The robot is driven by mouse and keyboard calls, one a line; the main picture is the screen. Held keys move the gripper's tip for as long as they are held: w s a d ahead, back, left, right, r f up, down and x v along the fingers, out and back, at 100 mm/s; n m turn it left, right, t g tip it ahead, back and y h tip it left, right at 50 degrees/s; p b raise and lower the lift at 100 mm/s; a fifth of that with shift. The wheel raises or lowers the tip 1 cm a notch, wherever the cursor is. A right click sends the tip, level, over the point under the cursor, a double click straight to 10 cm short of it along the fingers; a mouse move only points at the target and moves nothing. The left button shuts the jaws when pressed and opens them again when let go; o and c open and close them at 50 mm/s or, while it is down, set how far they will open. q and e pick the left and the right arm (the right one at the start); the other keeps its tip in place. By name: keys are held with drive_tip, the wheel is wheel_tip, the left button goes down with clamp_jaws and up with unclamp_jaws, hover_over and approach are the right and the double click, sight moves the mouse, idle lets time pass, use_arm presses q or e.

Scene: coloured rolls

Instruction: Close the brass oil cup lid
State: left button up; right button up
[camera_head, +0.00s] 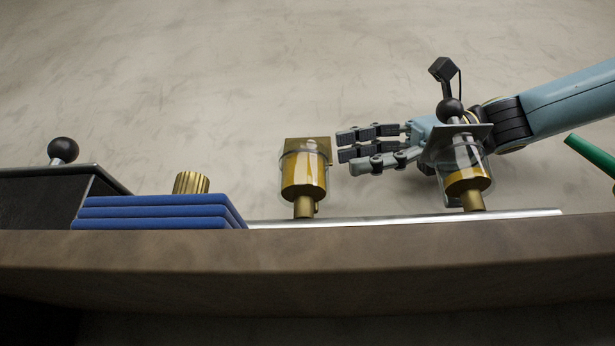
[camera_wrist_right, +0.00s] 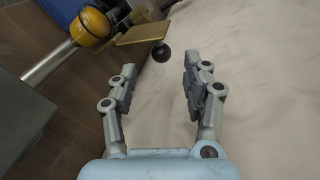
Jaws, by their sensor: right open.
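The brass oil cup (camera_head: 303,176) is a clear cup with amber contents on a brass stem, standing on the metal strip. Its brass lid (camera_head: 308,145) looks raised at the cup's top. In the right wrist view the brass lid (camera_wrist_right: 143,34) is a flat plate with a black ball knob (camera_wrist_right: 161,53), beside the amber cup (camera_wrist_right: 89,24). My right gripper (camera_head: 362,147) is open and empty, just right of the brass lid and apart from it, fingers pointing left. In its own wrist view, the lid lies beyond the open fingers (camera_wrist_right: 158,82). My left gripper is not in view.
A second oil cup (camera_head: 467,182) with a grey lid (camera_head: 456,143) stands right, in front of my right arm. Blue slabs (camera_head: 155,211), a ribbed brass knob (camera_head: 191,182) and a dark box (camera_head: 45,197) with a black ball stand left. A green object (camera_head: 592,153) shows far right.

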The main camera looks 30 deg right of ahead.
drive_tip(key=p+x, duration=0.2)
drive_tip(key=x, duration=0.5)
drive_tip(key=shift+w, duration=0.1)
clamp_jaws()
idle(0.4)
